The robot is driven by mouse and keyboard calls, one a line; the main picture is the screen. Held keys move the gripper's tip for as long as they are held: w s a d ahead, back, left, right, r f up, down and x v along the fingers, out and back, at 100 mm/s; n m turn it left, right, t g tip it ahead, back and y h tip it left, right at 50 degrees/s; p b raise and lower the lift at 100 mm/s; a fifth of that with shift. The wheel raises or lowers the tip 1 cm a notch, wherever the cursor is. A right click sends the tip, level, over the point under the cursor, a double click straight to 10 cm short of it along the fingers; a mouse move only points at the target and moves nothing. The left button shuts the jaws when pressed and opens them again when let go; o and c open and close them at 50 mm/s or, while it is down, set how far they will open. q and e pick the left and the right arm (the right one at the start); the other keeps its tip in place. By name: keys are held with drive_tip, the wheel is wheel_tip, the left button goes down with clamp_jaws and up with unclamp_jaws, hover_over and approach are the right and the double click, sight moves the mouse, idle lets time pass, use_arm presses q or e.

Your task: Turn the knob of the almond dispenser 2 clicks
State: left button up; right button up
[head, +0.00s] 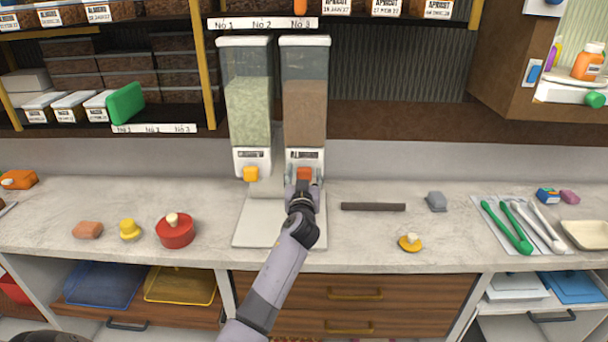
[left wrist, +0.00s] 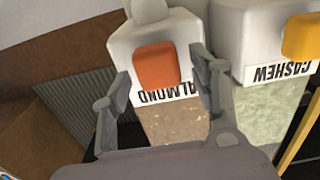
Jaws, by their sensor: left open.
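The almond dispenser (head: 305,110) stands on the counter, right of its twin, with a brown fill and an orange-red knob (head: 304,174) low on its front. In the left wrist view the picture is turned over; the ALMOND label (left wrist: 168,94) and the knob (left wrist: 157,66) show clearly. My left gripper (head: 303,187) is in front of the knob. Its open fingers (left wrist: 163,75) show on either side of the knob, with gaps; I cannot tell how deep they reach around it. My right gripper is not in view.
The cashew dispenser (head: 249,110), with a yellow knob (head: 251,174), stands close on the left. A white base plate (head: 257,232) lies beneath. A red pot (head: 175,232) is left; a dark bar (head: 373,207) and a yellow lid (head: 410,243) are right. Shelves hang above.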

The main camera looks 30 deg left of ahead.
use_arm(q)
drive_tip(key=c, duration=1.2)
drive_tip(key=shift+o, duration=0.2)
drive_tip(key=m, duration=0.3)
drive_tip(key=shift+w+d+m+b, duration=0.1)
drive_tip(key=shift+d+m+b, duration=0.05)
drive_tip(key=shift+m+b, duration=0.25)
drive_tip(key=m, duration=0.4)
drive_tip(key=shift+w+d+f+m, duration=0.1)
drive_tip(key=shift+d+m, duration=0.1)
drive_tip(key=shift+m, duration=0.1)
drive_tip(key=m, duration=0.5)
drive_tip(key=shift+d+f+p, duration=0.1)
drive_tip(key=shift+f+p, duration=0.1)
drive_tip(key=shift+p, duration=0.1)
drive_tip(key=shift+w+f+m+p, duration=0.15)
drive_tip(key=shift+m+p, duration=0.1)
drive_tip(key=shift+m, duration=0.85)
drive_tip(key=shift+s+f+m+p, duration=0.1)
drive_tip(key=shift+m+p, duration=0.1)
drive_tip(key=shift+m, duration=0.9)
